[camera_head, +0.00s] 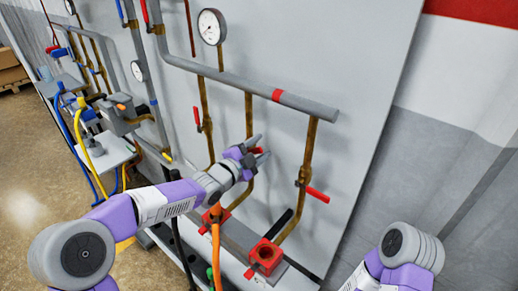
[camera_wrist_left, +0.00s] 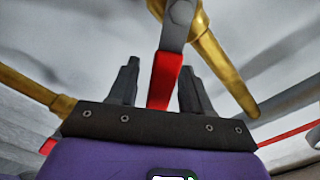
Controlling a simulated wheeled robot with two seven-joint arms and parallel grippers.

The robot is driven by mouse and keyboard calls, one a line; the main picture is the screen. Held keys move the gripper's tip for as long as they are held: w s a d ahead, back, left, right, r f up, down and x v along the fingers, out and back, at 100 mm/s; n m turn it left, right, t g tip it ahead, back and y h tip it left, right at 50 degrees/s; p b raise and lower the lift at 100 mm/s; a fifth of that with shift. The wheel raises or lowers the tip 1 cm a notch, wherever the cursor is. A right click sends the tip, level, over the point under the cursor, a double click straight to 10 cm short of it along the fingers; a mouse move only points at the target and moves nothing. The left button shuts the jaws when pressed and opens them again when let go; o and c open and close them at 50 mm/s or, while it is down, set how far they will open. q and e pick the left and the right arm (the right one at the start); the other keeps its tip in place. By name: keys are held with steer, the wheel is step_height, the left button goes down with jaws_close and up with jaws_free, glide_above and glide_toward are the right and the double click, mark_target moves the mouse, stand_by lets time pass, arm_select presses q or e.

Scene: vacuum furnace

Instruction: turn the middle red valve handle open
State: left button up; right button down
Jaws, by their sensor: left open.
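The middle red valve handle (camera_head: 257,150) is on a brass vertical pipe in the head view, mostly hidden by my left gripper (camera_head: 262,147). In the left wrist view the red handle (camera_wrist_left: 165,78) hangs from a grey lever on a brass valve body (camera_wrist_left: 205,45). My left gripper (camera_wrist_left: 158,75) is open, with one dark finger on each side of the handle. A gap shows on both sides in that view. My right gripper is out of view; only part of my right arm shows at the lower right.
Another red handle (camera_head: 196,117) is on the pipe to the left, and one (camera_head: 317,195) on the pipe to the right. A grey horizontal pipe (camera_head: 240,82) runs above. Red square fittings (camera_head: 265,256) and an orange hose (camera_head: 216,255) are below. A grey panel (camera_head: 350,110) stands behind.

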arm_select(q)
steer(key=shift+d, duration=0.1)
jaws_close()
steer(key=shift+w, duration=0.1)
steer(key=n+p, duration=0.1)
steer(key=a+r+n+p, duration=0.1)
steer(key=n, duration=0.1)
steer(key=shift+w+r, duration=0.1)
steer(key=shift+w, duration=0.2)
stand_by(0.3)
jaws_free()
